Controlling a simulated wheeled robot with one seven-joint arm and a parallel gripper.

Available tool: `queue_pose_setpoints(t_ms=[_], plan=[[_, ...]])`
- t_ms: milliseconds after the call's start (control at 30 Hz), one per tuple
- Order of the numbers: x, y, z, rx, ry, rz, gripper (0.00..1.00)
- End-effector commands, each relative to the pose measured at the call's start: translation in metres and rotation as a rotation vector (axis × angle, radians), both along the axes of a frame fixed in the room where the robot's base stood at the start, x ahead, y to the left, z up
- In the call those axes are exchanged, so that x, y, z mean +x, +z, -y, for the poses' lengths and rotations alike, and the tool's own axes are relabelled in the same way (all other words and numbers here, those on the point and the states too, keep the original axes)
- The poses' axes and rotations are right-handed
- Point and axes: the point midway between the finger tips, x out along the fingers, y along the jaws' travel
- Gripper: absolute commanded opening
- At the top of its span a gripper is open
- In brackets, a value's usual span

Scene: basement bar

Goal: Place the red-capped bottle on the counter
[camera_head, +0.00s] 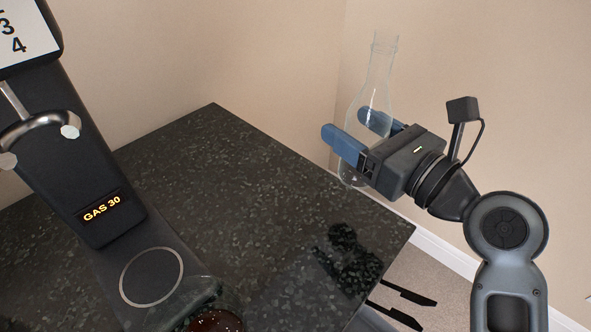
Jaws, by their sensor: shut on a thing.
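A clear, tall-necked glass bottle (381,78) is held upright, slightly tilted in the picture, between the two blue fingers of my gripper (346,124). No red cap shows on it; its top looks open and colourless. The fingers close around its body and hide part of it. Its base appears in front of the right edge of the dark speckled counter (230,190); I cannot tell how high it is above the counter. A clear glass thing with a dark red-brown part (213,320) stands at the bottom edge, cut off by the frame.
A black machine (85,150) marked "GAS 30", with a metal hook-like part (40,130), stands on the left. A dark shadow falls near the counter's right corner. Two black bars (402,292) show below that edge. The middle of the counter is clear. Beige walls stand behind.

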Motion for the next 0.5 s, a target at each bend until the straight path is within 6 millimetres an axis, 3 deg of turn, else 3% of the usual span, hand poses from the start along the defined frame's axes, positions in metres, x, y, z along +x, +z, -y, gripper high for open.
queue_pose_setpoints(t_ms=[200,500], plan=[[-0.004,-0.027,-0.045,0.0,0.004,-0.001,0.14],[-0.006,-0.045,-0.068,0.0,0.001,0.0,0.14]])
